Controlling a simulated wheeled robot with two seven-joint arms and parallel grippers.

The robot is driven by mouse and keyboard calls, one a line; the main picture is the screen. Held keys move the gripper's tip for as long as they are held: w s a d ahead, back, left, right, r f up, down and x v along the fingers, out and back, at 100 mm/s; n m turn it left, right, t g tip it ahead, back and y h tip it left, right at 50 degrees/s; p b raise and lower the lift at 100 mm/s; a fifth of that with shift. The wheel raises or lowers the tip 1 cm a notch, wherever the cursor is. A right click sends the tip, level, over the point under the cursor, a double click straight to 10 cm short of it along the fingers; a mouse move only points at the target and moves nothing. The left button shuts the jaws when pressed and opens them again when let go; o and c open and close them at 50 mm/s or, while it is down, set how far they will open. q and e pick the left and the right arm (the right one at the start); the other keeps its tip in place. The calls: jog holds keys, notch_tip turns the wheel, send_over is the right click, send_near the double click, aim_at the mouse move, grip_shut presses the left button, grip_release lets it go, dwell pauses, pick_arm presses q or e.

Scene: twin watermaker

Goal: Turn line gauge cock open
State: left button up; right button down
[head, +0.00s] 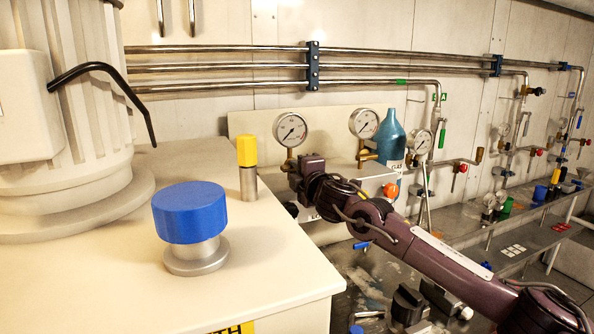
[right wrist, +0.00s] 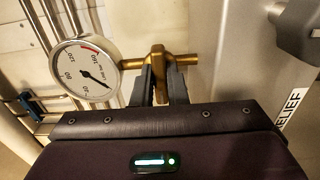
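In the right wrist view a brass gauge cock (right wrist: 158,58) sits on a horizontal brass pipe beside a round white pressure gauge (right wrist: 85,68). The two dark fingers of my right gripper (right wrist: 161,85) lie on either side of the cock's handle, and the handle fills the gap between them. In the head view my right gripper (head: 300,178) is just below the left pressure gauge (head: 290,130), at the panel; the gripper and wrist hide the cock there. My left gripper is not in view.
A second gauge (head: 364,123) and a teal bottle (head: 390,133) stand just right of the gripper. A white cabinet with a blue knob (head: 190,211) and a yellow-capped post (head: 247,152) fills the left. Steel pipes (head: 220,48) run along the wall above.

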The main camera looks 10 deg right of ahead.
jog(key=shift+f+m, duration=0.1)
jog(key=shift+m, duration=0.2)
jog(key=m, duration=0.3)
jog(key=shift+a+m, duration=0.1)
jog(key=shift+m, duration=0.3)
jog(key=m+p, duration=0.1)
jog(key=m, duration=0.3)
jog(key=shift+m, duration=0.3)
jog(key=m+p, duration=0.2)
jog(key=m, duration=0.2)
jog(key=shift+m+p, duration=1.1)
jog(key=shift+m, duration=1.3)
jog(key=c, duration=1.4)
grip_release()
jog(key=shift+c, duration=0.2)
